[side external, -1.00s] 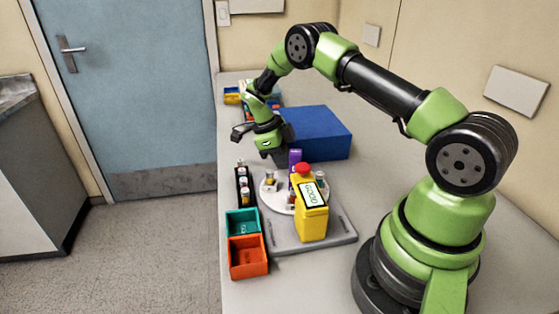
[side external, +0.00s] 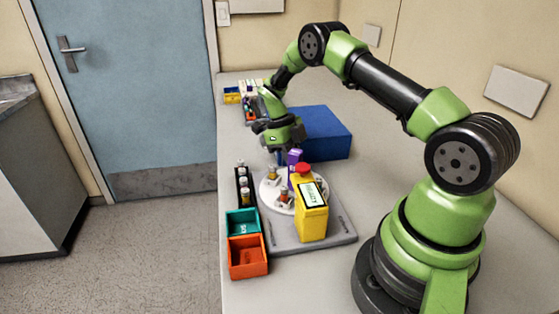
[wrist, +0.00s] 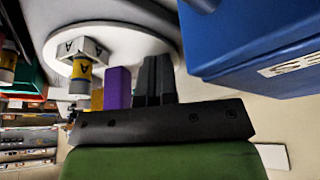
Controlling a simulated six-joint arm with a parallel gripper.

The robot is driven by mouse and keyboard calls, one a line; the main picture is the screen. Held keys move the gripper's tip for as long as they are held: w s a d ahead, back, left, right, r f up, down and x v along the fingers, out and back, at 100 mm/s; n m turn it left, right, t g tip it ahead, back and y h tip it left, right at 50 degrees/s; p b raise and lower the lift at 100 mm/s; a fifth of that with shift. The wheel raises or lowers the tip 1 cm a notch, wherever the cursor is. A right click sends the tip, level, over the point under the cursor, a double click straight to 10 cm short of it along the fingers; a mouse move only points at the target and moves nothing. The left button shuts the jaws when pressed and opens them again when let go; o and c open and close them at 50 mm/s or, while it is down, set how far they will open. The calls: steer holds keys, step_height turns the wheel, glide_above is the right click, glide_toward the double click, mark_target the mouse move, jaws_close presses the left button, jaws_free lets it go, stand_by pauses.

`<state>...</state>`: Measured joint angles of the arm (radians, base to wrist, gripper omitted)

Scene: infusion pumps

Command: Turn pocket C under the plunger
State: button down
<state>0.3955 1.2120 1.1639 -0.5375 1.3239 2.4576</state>
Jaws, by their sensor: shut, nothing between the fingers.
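The white turntable (side external: 270,199) sits on a grey base, with small vials in pockets around it. In the wrist view, a white pocket block marked A (wrist: 88,46) and a yellow-labelled vial (wrist: 82,70) show on the disc (wrist: 125,45). I cannot make out pocket C's letter. A purple upright part (side external: 294,157) stands at the disc's far side; it also shows in the wrist view (wrist: 117,88). I cannot tell if it is the plunger. My gripper (wrist: 157,68) is shut and empty beside the purple part, at the disc's far edge.
A yellow unit (side external: 312,222) with a red top and small screen stands at the disc's near right. A blue box (side external: 320,135) stands close behind. A black vial rack (side external: 243,187), teal bin (side external: 242,222) and orange bin (side external: 248,257) line the left.

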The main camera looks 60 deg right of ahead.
mark_target(316, 176)
steer(key=shift+s+d, duration=0.25)
steer(key=shift+s, duration=0.3)
steer(key=shift+s+d, duration=0.25)
steer(key=shift+s, duration=1.45)
steer(key=shift+s+m, duration=0.35)
steer(key=shift+m, duration=0.25)
steer(key=shift+s+m+y, duration=0.1)
steer(key=shift+m+y, duration=0.2)
